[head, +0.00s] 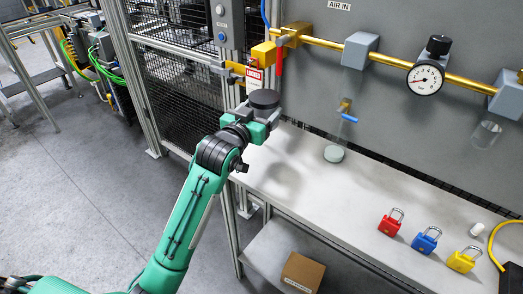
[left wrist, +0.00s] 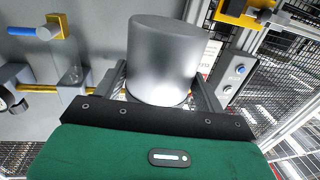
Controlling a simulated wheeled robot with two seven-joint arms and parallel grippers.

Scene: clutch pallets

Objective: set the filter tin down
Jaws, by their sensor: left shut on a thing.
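The filter tin is a plain grey metal cylinder (left wrist: 163,60) in the left wrist view, standing between the two fingers of my left gripper (left wrist: 160,92). The gripper is shut on it. In the head view my left gripper (head: 265,117) is at upper centre, at the back left end of the bench (head: 310,190). A dark round top (head: 264,98), which looks like the tin's end, shows at the gripper. The tin appears held above the bench top, and a soft shadow lies on the bench below. My right gripper is not in view.
Red (head: 390,223), blue (head: 426,240) and yellow (head: 462,260) padlocks stand at the bench's right. A small pale round dish (head: 334,154) sits near the back wall, below a blue-handled valve (head: 348,117). A brass pipe with a gauge (head: 425,78) runs above. The bench's left-middle is clear.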

